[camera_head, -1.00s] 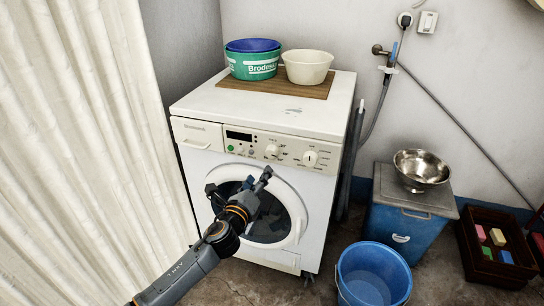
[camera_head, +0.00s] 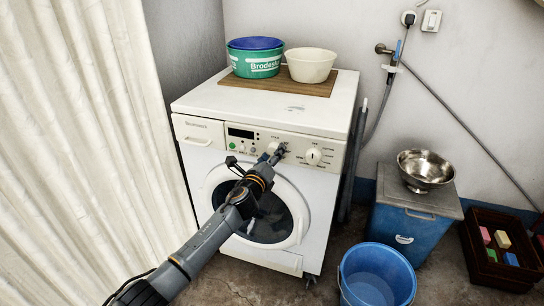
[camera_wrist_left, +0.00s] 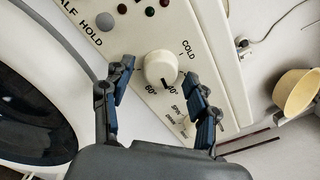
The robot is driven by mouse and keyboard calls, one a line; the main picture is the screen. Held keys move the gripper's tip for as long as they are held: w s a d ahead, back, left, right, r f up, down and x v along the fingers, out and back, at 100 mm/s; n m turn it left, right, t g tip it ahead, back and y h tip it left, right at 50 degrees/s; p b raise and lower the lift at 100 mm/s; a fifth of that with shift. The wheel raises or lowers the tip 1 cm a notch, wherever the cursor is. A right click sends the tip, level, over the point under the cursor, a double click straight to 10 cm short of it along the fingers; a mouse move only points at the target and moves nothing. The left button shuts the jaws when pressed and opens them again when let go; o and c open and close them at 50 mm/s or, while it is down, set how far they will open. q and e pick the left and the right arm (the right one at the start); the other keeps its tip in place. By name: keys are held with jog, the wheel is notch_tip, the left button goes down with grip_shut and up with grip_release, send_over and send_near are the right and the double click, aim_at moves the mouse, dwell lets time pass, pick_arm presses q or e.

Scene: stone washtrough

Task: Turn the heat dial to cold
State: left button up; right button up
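The heat dial (camera_wrist_left: 160,66) is a round cream knob on the washing machine's control panel (camera_wrist_left: 205,30). In the head view my left gripper (camera_head: 278,152) is at the panel and partly hides the dial. My right gripper is not in view.
A second dial (camera_head: 314,157) is just right of my left gripper. A green tub (camera_head: 255,65) and a cream bowl (camera_head: 311,67) stand on a wooden board on top. A blue bucket (camera_head: 376,275) and a blue box (camera_head: 402,228) stand on the floor at right.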

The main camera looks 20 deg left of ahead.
pick_arm(q)
jog(key=c, duration=1)
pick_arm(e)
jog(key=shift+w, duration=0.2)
